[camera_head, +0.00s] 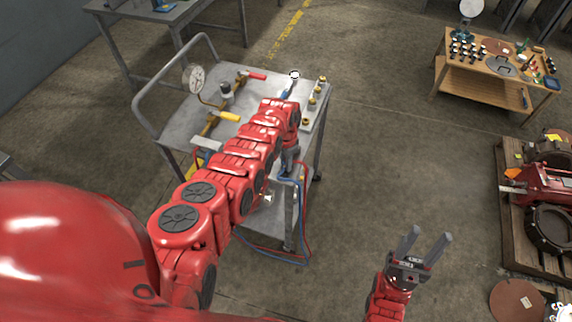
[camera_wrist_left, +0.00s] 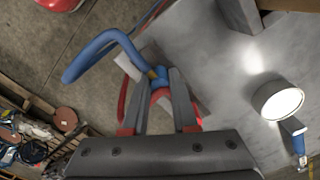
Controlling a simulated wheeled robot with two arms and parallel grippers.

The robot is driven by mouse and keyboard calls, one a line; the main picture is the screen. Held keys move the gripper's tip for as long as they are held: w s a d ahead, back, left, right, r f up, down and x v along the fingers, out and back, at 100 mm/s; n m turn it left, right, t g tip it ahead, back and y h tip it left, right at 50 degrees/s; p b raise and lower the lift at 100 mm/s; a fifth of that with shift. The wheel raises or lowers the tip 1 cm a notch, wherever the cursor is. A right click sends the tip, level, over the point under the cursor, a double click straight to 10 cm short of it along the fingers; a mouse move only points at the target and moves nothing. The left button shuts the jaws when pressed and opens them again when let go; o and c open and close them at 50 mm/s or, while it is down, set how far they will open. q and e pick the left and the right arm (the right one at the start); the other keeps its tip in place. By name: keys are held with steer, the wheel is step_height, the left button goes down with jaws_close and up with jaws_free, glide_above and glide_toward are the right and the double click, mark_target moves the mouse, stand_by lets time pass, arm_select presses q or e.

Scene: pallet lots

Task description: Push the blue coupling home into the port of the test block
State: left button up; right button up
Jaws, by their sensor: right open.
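My left gripper (camera_wrist_left: 168,92) has its two fingers closed in around a blue coupling (camera_wrist_left: 160,78) at the end of a thick blue hose (camera_wrist_left: 105,40). In the head view my left gripper (camera_head: 289,158) is at the cart's near right edge, partly hidden by my red arm, with the blue hose by it. I cannot make out the test block's port in either view, nor whether the coupling touches it. My right gripper (camera_head: 426,248) is open and empty over the floor, right of the cart.
The grey cart (camera_head: 205,75) carries a pressure gauge (camera_head: 195,80), red and yellow handled valves, several brass-coloured fittings and a blue-handled round white tool (camera_head: 294,75). Red and blue hoses hang at its side. A wooden table (camera_head: 490,75) and a loaded pallet stand at right.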

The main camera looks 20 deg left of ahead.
arm_select(q)
jaws_close()
steer(key=shift+r, duration=0.2)
